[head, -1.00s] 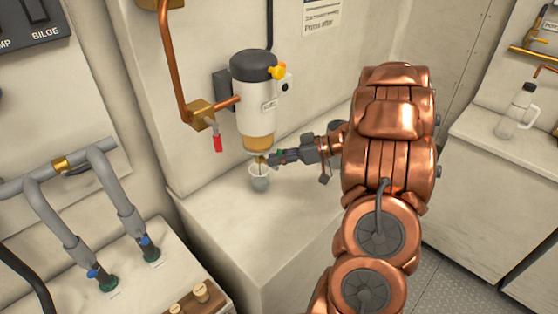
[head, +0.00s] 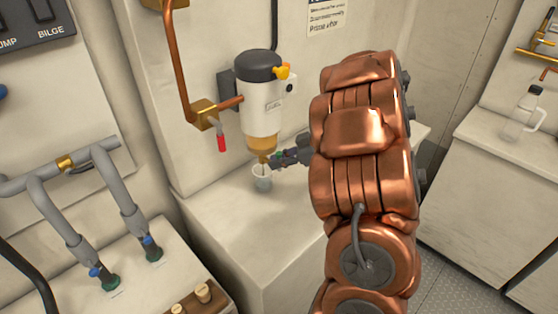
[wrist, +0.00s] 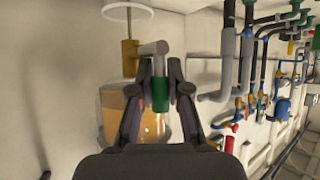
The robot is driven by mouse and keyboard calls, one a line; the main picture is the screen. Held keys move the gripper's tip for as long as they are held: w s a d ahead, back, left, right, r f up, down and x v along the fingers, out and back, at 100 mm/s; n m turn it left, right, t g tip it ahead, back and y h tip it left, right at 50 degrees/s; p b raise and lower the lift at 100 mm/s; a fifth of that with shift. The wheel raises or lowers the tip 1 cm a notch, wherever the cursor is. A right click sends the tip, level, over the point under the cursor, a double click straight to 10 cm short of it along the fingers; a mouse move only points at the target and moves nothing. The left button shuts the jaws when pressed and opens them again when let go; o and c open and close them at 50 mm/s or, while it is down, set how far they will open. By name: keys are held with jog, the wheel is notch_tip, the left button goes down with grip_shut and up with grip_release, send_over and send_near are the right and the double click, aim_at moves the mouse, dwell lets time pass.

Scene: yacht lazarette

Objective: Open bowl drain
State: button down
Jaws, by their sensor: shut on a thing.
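A fuel filter (head: 262,100) with a black cap and white body is on the wall, with a clear bowl (head: 262,145) of amber liquid at its bottom. The bowl (wrist: 113,105) is large behind my fingers in the wrist view. Its brass drain (wrist: 130,58) has a grey lever (wrist: 153,48) with a green grip (wrist: 160,96). My gripper (wrist: 159,80) is shut on this lever, a finger on each side of the green grip. In the head view my gripper (head: 278,158) is beside the drain. A small cup (head: 262,180) stands under the drain on the ledge.
A copper pipe (head: 175,70) joins a brass fitting with a red-handled lever (head: 221,142) left of the filter. Grey pipes with valves (head: 110,282) stand at lower left. A bottle (head: 522,115) stands on the right counter. The ledge (head: 235,225) in front is clear.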

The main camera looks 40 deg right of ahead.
jog(key=c, duration=1.1)
grip_release()
jog(key=shift+v, duration=6)
